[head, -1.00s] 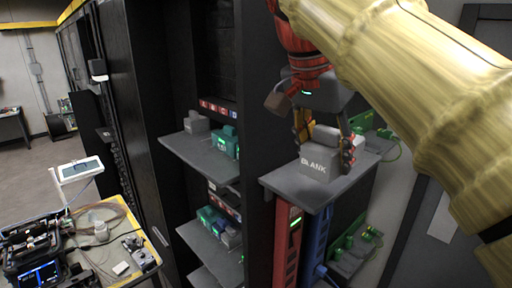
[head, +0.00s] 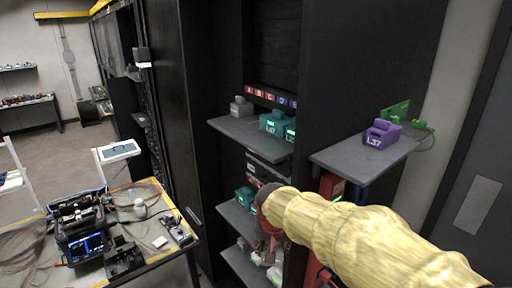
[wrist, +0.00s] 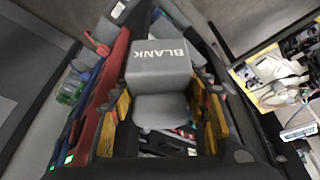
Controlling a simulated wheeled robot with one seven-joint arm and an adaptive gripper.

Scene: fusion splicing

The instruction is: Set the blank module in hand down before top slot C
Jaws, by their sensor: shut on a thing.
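The grey blank module (wrist: 158,62), lettered BLANK, is held in my gripper (wrist: 163,112) in the wrist view. The yellow-padded fingers stand at both sides of its handle. In the head view my gripper (head: 268,246) is low, in front of the lower shelves, mostly hidden behind my arm; I cannot clearly make out the module there. Slot labels A to E (head: 271,97) run above the top shelf (head: 232,128). On that shelf stand a grey module (head: 241,107) at the left and two teal modules (head: 273,123) further right. The slot C opening is not clear.
A side shelf (head: 345,158) at the right carries a purple module (head: 381,134) marked L37, with a green part behind it. Lower shelves (head: 237,219) hold teal and pale modules. A bench (head: 150,195) with a splicer (head: 80,228) stands at the left.

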